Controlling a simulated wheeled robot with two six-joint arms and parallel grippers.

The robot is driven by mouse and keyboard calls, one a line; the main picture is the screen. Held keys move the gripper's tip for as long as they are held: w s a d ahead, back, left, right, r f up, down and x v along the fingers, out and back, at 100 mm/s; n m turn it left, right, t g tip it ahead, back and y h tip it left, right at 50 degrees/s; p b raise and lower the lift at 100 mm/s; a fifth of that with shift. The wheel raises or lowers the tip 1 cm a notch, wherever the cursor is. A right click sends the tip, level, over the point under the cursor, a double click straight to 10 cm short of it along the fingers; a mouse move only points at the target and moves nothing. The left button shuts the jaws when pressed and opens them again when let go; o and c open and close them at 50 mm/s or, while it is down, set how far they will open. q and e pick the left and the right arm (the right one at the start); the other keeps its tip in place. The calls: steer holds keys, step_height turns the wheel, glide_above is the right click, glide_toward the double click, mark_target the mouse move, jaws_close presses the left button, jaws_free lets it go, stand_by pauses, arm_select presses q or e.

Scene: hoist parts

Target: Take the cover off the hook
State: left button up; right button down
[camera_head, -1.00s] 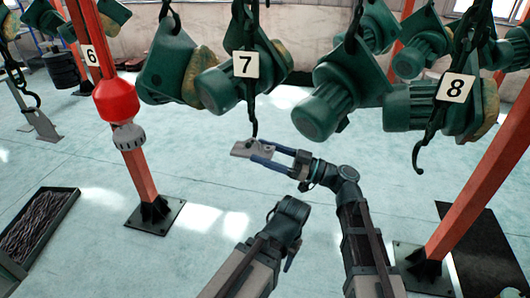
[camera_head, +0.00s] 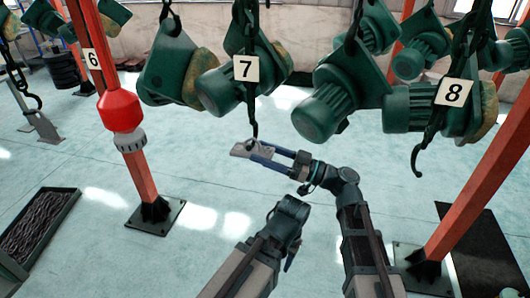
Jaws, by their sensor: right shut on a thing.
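A small light grey cover (camera_head: 252,149) sits at the bottom of the dark hook (camera_head: 252,125) that hangs below the number 7 tag (camera_head: 245,68). My right gripper (camera_head: 264,153) reaches in from the right, its blue fingers shut on the cover. The hook's tip is at the cover and partly hidden by it; I cannot tell whether they touch. My left arm (camera_head: 285,225) is low in the middle of the view, apart from the hook; its fingers are too unclear to tell open or shut.
Green hoists (camera_head: 330,100) hang around the hook. Another hook (camera_head: 418,160) hangs below the number 8 tag (camera_head: 454,92). Orange posts (camera_head: 142,175) stand left and right, the left one with a red lamp-like part (camera_head: 119,107). A chain tray (camera_head: 35,225) lies at lower left. The middle floor is clear.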

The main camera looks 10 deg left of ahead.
steer(key=shift+s, duration=0.1)
stand_by(0.3)
steer(key=shift+s+r+m+t, duration=0.2)
steer(key=shift+s+m+t, duration=0.3)
steer(key=shift+m, duration=0.4)
steer(key=shift+s, duration=0.2)
steer(key=shift+s+r+m+p, duration=0.3)
steer(key=shift+s+m+p, duration=0.25)
steer(key=shift+m, duration=0.05)
steer(key=shift+s, duration=0.1)
steer(key=shift+s+r+p, duration=0.35)
steer(key=shift+s, duration=0.2)
